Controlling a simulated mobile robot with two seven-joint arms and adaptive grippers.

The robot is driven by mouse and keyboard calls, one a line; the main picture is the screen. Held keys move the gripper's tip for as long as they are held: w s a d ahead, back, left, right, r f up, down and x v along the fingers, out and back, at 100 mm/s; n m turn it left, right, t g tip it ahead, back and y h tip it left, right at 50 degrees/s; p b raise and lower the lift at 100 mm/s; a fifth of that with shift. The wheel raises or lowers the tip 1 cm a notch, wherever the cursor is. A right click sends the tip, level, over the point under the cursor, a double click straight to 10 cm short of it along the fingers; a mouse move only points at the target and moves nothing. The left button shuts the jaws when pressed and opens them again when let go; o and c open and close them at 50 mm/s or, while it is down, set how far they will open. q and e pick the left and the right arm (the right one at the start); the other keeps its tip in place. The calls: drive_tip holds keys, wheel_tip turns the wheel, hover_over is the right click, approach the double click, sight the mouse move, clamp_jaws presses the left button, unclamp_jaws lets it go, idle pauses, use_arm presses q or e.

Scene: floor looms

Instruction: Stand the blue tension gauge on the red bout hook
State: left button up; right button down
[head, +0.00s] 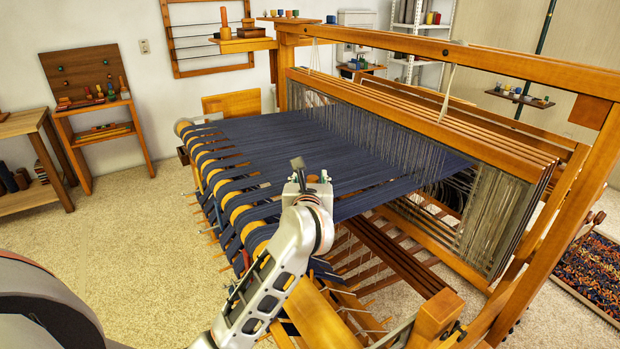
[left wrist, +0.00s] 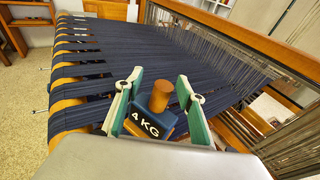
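The blue tension gauge (left wrist: 153,122), a dark blue block marked "4 KG" with a brown wooden knob on top, sits between the green-padded fingers of my left gripper (left wrist: 159,80) in the left wrist view. The fingers flank it closely and appear shut on it. In the head view my left gripper (head: 299,172) is over the near side of the loom's dark blue warp, and the gauge cannot be made out there. I cannot pick out the red bout hook in either view. My right gripper is not in view.
The wooden floor loom fills the middle and right, with dark blue warp (head: 290,143) in bands over its front beam (head: 240,215). Its upper frame (head: 470,60) and heddles (head: 480,220) stand behind and right. A small shelf (head: 105,105) is at left. Carpet is clear left.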

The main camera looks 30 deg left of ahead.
use_arm(q)
drive_tip(key=v, duration=1.2)
